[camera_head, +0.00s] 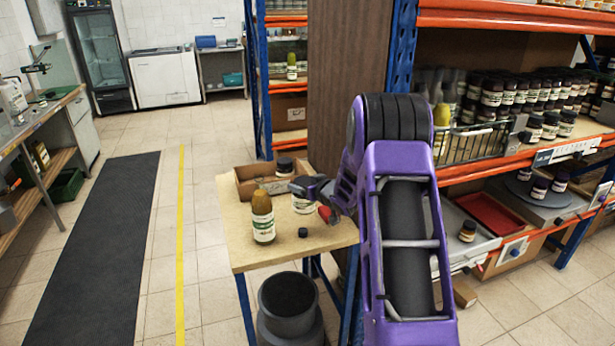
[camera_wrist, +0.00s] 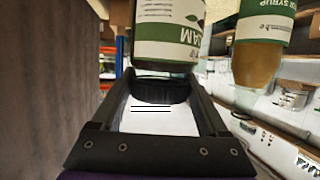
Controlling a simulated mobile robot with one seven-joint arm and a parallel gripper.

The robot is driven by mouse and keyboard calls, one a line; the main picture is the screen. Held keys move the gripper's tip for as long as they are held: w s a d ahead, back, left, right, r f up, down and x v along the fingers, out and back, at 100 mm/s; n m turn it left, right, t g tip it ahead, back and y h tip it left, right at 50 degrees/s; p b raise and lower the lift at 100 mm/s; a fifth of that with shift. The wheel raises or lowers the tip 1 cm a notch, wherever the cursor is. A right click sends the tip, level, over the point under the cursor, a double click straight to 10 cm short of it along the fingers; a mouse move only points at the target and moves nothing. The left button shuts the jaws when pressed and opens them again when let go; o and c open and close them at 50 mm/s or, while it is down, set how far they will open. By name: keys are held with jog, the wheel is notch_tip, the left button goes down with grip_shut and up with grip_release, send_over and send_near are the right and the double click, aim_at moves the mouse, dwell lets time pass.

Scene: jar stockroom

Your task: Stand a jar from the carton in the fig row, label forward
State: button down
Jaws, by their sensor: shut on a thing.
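My gripper (camera_wrist: 158,95) is shut on a jar of jam (camera_wrist: 168,45) with a black lid and a white and green label. In the wrist view the jar appears upside down, its lid between the fingers. In the head view the held jar (camera_head: 303,204) is partly hidden by my gripper (camera_head: 308,190), over the small wooden table; I cannot tell whether it touches the top. The open carton (camera_head: 245,186) lies on this table, with another dark-lidded jar (camera_head: 284,167) at it. Jar rows (camera_head: 510,94) stand on the right shelving; I cannot tell which is fig.
A syrup bottle (camera_head: 263,219) stands close left of the held jar and shows in the wrist view (camera_wrist: 260,45). A small black object (camera_head: 302,232) lies near the table's front edge. A wire basket (camera_head: 470,143), a red tray (camera_head: 490,216) and blue uprights (camera_head: 402,45) are right.

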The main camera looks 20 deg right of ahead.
jog(key=s+a+f+m+h, duration=0.1)
jog(key=s+a+f, duration=0.3)
jog(key=s, duration=0.6)
jog(key=s+a+f+m+h, duration=0.1)
jog(key=s+a+f, duration=0.4)
jog(key=s+a, duration=0.4)
jog(key=shift+s+a, duration=0.2)
jog(key=shift+s, duration=0.25)
